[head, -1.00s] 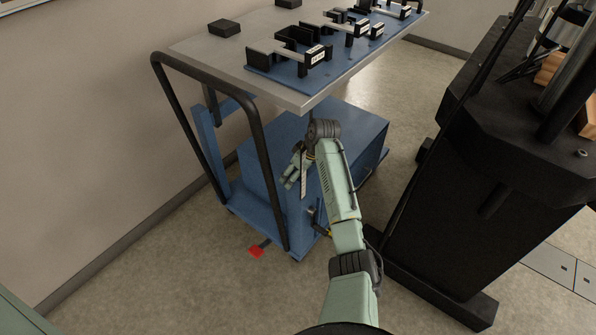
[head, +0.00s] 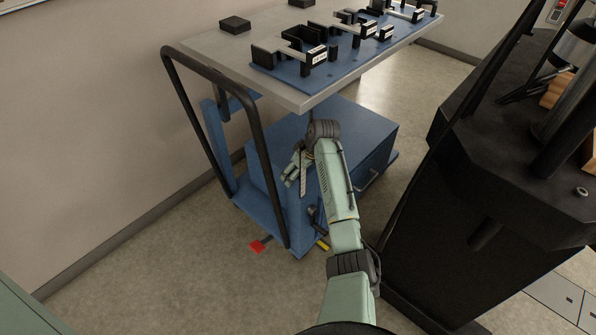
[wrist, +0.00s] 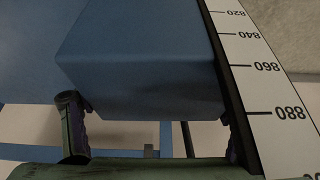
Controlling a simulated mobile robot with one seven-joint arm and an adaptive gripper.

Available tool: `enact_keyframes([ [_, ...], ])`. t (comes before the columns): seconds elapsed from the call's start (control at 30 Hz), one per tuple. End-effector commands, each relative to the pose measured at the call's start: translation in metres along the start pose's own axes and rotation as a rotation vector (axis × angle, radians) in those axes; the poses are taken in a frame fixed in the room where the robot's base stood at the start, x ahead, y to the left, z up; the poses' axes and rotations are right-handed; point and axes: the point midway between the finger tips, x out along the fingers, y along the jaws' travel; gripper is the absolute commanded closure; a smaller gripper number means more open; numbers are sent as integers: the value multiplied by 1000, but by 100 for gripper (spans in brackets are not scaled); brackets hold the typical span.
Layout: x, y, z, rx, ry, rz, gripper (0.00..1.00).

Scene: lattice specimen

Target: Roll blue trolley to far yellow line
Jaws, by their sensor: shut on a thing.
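The blue trolley (head: 205,195) stands beside the wall, with a grey top (head: 225,50) and a black tubular push handle (head: 183,92) at its near end. A blue box (head: 340,140) sits on its lower deck and fills much of the wrist view (wrist: 140,60). My gripper (head: 291,178) is at the near end of the trolley, below the top and right of the visible handle bar. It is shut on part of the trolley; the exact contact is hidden. Its fingers show low in the wrist view (wrist: 155,135). No yellow floor line is visible.
A large black machine (head: 480,210) stands close on the right. The wall (head: 80,130) runs along the left. Black fixtures on a blue plate (head: 345,72) ride on the top. A red pedal (head: 257,247) sticks out near the floor. Floor beyond the trolley (head: 410,85) looks clear.

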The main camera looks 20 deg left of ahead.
Motion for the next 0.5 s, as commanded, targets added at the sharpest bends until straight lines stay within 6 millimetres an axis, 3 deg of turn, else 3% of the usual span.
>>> enact_keyframes([
  [0.37, 1, 0, 2, 4, -6, -1, 82],
  [0.5, 4, 13, 3, 5, -5, 0, 82],
])
